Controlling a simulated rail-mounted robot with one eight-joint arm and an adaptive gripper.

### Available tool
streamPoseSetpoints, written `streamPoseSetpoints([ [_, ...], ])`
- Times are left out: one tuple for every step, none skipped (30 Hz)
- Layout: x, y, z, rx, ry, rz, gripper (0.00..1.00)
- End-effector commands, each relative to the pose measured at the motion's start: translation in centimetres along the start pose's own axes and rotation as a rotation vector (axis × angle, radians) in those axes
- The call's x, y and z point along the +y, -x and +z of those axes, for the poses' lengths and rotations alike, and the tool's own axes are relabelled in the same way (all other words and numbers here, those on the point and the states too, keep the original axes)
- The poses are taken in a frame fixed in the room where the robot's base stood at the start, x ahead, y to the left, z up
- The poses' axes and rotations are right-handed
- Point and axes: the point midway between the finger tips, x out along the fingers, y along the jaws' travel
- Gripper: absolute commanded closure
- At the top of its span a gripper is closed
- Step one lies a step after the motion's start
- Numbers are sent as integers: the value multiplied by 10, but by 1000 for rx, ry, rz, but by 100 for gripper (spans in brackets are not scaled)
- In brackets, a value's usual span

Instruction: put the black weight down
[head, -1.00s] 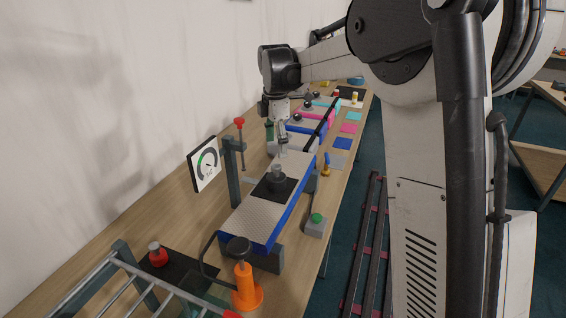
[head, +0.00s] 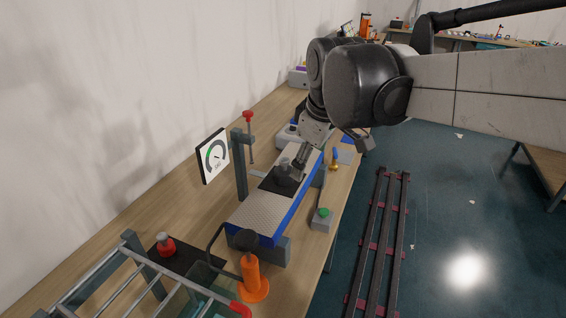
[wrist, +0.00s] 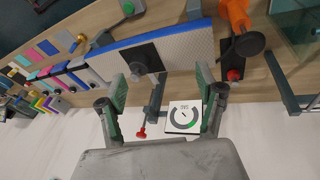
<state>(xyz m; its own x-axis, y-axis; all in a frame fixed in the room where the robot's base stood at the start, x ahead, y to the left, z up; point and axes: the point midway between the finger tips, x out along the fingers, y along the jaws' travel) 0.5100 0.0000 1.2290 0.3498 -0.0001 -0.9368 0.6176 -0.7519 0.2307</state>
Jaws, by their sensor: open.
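The black weight (head: 286,173) stands upright on a black pad (head: 275,186) on the grey, blue-edged track (head: 258,211). In the wrist view, the weight (wrist: 147,64) appears ahead of the fingers, nearer the left one, with its pad (wrist: 152,52) around it. My gripper (head: 302,158) is just above and behind the weight in the head view, tilted. In the wrist view, my gripper (wrist: 160,86) has its fingers wide apart with nothing held between them. The small gap between fingers and weight is hard to judge.
A gauge (head: 213,155) and a post with a red-topped screw (head: 248,116) stand left of the track. An orange hand pump (head: 252,275) is at its near end. A green-button box (head: 322,218) is at right. A red knob (head: 166,244) sits at near left.

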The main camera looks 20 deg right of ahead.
Motion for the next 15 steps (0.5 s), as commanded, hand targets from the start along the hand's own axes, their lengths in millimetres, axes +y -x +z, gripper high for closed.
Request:
streamPoseSetpoints([
  [-10,3,11,13,-48,11,32],
  [-14,4,16,23,-80,19,32],
  [-20,6,23,36,-123,28,32],
  [-25,6,28,46,-155,35,32],
  [-30,7,34,56,-187,41,32],
  [-36,8,41,70,-230,48,32],
  [-40,8,46,81,-262,54,32],
  [-45,8,51,92,-295,59,32],
  [-51,8,58,107,-338,66,32],
  [-56,7,64,118,-370,70,32],
  [-61,6,69,130,-402,74,32],
  [-67,5,76,146,-444,79,32],
  [-71,4,81,157,-475,82,32],
  [-75,3,85,169,-504,85,32],
  [-80,1,91,183,-542,88,32],
])
